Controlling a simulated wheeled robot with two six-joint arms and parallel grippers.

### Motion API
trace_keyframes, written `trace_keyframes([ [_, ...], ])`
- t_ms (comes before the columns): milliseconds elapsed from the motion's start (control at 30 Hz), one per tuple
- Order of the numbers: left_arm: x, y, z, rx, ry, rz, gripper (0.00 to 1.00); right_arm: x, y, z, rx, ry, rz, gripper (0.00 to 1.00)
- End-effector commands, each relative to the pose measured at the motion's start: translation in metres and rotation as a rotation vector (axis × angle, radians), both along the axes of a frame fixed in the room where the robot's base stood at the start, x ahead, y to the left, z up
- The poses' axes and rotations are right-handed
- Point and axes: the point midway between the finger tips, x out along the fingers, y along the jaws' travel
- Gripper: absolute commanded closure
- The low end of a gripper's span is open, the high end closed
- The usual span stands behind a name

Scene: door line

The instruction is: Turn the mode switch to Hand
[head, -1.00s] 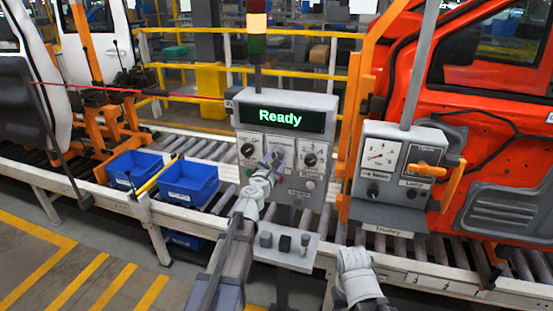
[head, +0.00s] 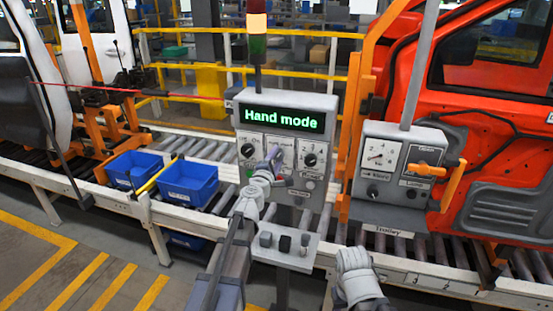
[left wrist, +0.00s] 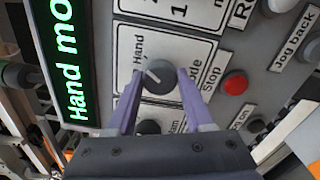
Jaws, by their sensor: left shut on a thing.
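The mode switch is a round dark knob (left wrist: 159,77) with a white pointer line, seen in the left wrist view. Its pointer is toward the "Hand" label (left wrist: 138,50). My left gripper (left wrist: 160,82) has its two purple fingers on either side of the knob and is shut on it. In the head view my left gripper (head: 274,156) covers the middle knob of the grey control box. The box's display (head: 281,117) reads "Hand mode" in green.
Dark knobs sit left (head: 248,150) and right (head: 310,159) of the gripper. A red button (left wrist: 234,84) is close to the fingers. A small shelf (head: 285,247) with dark buttons juts out below. The Trolley box (head: 397,213) stands to the right.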

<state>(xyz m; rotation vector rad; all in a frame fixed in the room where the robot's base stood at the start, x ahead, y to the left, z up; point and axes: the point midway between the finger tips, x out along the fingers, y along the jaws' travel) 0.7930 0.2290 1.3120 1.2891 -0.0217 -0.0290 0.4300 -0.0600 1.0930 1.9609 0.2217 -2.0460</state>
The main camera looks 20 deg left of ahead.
Motion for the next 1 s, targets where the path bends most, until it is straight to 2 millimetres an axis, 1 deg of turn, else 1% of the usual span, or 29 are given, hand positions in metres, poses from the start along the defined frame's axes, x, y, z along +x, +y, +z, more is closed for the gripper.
trace_keyframes([
  [300, -0.0006, -0.0007, -0.0003, 0.105, -0.004, -0.002, 1.00, 0.0000, 0.0000, -0.0003, 0.000, 0.000, 0.000, 0.50],
  [833, -0.0009, -0.0009, -0.0005, 0.125, -0.004, -0.002, 1.00, 0.0000, 0.0000, -0.0004, 0.000, 0.000, 0.000, 0.50],
  [867, -0.0009, -0.0009, -0.0005, 0.125, -0.004, -0.002, 0.46, 0.0000, 0.0000, -0.0004, 0.000, 0.000, 0.000, 0.50],
  [1000, -0.0007, -0.0008, -0.0004, 0.124, -0.004, -0.002, 0.30, 0.0000, 0.0000, -0.0003, 0.000, 0.000, 0.000, 0.50],
])
